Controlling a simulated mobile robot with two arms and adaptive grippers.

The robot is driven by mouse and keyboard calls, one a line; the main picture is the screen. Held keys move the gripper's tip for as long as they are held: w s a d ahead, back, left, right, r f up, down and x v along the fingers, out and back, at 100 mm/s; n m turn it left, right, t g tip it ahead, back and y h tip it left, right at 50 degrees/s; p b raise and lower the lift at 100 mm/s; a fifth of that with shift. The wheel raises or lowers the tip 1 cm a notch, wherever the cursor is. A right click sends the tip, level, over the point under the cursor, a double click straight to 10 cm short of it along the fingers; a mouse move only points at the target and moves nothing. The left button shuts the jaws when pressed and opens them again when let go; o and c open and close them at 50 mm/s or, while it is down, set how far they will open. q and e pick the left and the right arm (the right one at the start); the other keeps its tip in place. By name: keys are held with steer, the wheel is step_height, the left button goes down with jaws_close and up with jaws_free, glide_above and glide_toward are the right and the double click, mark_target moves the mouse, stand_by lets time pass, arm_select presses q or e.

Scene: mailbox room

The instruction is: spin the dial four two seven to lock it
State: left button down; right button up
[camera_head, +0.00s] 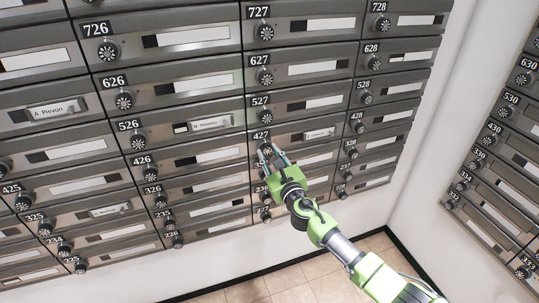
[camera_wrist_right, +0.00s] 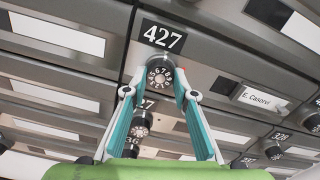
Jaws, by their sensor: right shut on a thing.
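The dial of mailbox 427 (camera_wrist_right: 159,76) is a round dark knob with a numbered face, right below the 427 label (camera_wrist_right: 163,37) in the right wrist view. In the head view the 427 label (camera_head: 262,135) sits above my right gripper (camera_head: 269,152). In the right wrist view my right gripper (camera_wrist_right: 158,84) has one teal finger on each side of the dial and is shut on it. The fingers partly cover the dial in the head view. My left gripper is not in view.
Mailboxes with similar dials surround it; the dial of 527 (camera_head: 263,115) is just above. A lower dial (camera_wrist_right: 140,125) lies below, between the fingers in the wrist view. Another mailbox bank (camera_head: 500,150) stands at the right, with tiled floor (camera_head: 275,285) below.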

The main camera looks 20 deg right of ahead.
steer(key=m+b, duration=0.1)
steer(key=m, duration=0.7)
steer(key=shift+m+b, duration=0.3)
steer(key=m, duration=0.4)
steer(key=shift+f+m+b, duration=0.1)
steer(key=shift+m+b, duration=0.2)
steer(key=m, duration=1.2)
steer(key=shift+m, duration=0.3)
steer(key=m+p, duration=0.1)
steer(key=m, duration=0.3)
steer(key=shift+m+p, duration=0.45)
steer(key=shift+m, duration=2.05)
